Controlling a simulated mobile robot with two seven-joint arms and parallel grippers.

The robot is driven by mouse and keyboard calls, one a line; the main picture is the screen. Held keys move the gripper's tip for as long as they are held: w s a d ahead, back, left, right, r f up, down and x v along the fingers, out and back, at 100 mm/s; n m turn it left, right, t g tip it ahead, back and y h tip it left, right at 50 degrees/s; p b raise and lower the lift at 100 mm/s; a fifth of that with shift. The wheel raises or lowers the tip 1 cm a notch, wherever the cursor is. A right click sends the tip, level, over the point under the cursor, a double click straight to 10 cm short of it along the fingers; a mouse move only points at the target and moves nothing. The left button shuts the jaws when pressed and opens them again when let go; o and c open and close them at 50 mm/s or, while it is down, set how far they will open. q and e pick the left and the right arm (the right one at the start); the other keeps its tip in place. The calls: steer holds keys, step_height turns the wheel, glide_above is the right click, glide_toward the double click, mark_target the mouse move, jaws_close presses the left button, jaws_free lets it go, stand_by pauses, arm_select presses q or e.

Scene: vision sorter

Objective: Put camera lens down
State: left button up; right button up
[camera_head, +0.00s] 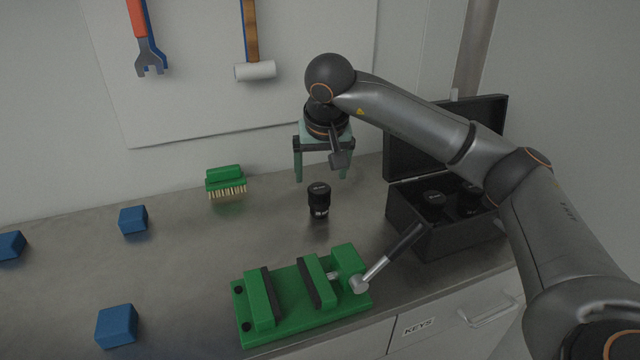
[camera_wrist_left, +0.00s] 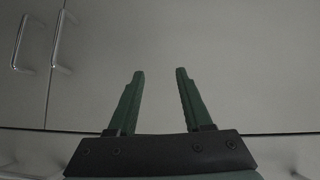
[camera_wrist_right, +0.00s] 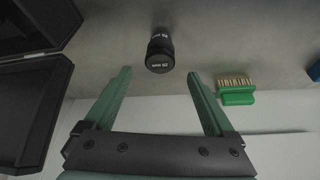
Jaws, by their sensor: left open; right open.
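A black camera lens (camera_head: 319,200) stands upright on the grey bench, between the green brush and the black case. It also shows in the right wrist view (camera_wrist_right: 160,50), just beyond and between the fingertips. My right gripper (camera_head: 322,176) is open and empty, pointing down above and behind the lens, apart from it. In the right wrist view its two green fingers (camera_wrist_right: 160,80) are spread wide. My left gripper (camera_wrist_left: 160,74) is open and empty in the left wrist view, facing cabinet fronts; it is outside the head view.
An open black case (camera_head: 440,238) with more lenses stands at the right. A green vise (camera_head: 290,325) sits at the front edge. A green brush (camera_head: 225,182) lies near the wall. Blue blocks (camera_head: 133,220) are on the left. Bench left of the lens is clear.

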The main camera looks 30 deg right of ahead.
steer(key=shift+v, duration=2.1)
